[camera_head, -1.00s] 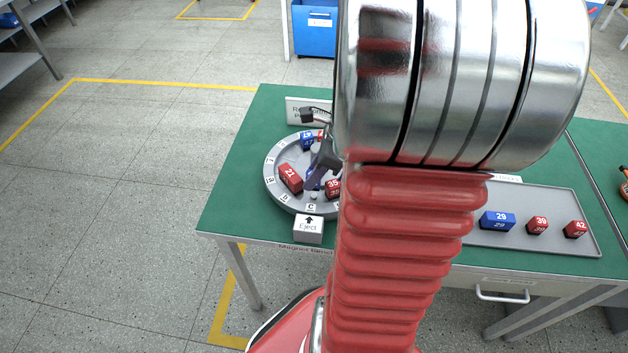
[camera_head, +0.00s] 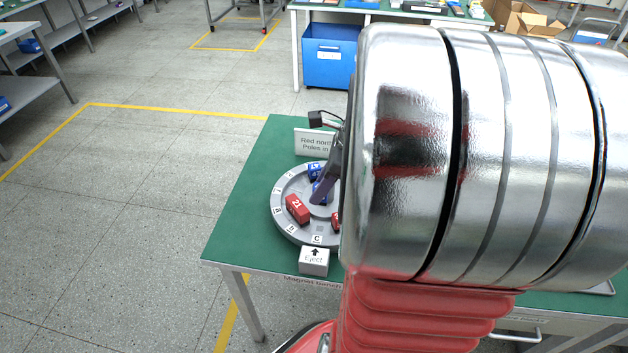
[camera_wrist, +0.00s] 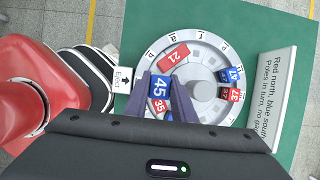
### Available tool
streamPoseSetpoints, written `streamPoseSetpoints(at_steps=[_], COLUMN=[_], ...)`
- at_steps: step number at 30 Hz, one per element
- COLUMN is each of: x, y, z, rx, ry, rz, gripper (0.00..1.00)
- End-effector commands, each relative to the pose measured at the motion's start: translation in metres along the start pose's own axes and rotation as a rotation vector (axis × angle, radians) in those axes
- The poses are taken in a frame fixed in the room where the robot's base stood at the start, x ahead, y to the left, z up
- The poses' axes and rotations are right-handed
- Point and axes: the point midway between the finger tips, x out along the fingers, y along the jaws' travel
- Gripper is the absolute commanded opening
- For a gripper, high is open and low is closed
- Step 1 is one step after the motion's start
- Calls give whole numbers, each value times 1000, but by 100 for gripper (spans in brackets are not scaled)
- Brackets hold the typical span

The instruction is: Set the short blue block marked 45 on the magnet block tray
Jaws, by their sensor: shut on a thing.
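The short blue block marked 45 (camera_wrist: 159,87) is between the fingers of my gripper (camera_wrist: 163,92) in the wrist view. My gripper is shut on it, over the near part of the round grey hub (camera_wrist: 226,121). I cannot tell whether the block touches the hub. In the head view my gripper (camera_head: 328,183) also shows over the hub, with a bit of blue at its fingers. The magnet block tray (camera_head: 604,288) is grey; only a corner shows at the right, and my arm hides the rest.
Red block 21 (camera_wrist: 173,56), red block 35 (camera_wrist: 158,107), blue block 47 (camera_head: 315,168) and other blocks sit in the hub. An Eject block (camera_head: 314,262) stands in front of it. A sign (camera_wrist: 274,97) stands behind. The green bench (camera_head: 236,236) is clear at left.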

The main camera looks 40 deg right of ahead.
Motion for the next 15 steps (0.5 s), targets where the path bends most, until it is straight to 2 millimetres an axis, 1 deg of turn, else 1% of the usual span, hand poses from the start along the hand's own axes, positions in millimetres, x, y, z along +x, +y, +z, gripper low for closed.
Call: streamPoseSetpoints(at_steps=[5,8,11,15], x=[1,5,12,25], y=[-1,-4,-7,-13], z=[3,10,21,44], rx=[-24,-84,-190,-400], ry=[0,0,0,0], rz=[9,36,81,168], gripper=[0,0,0,0])
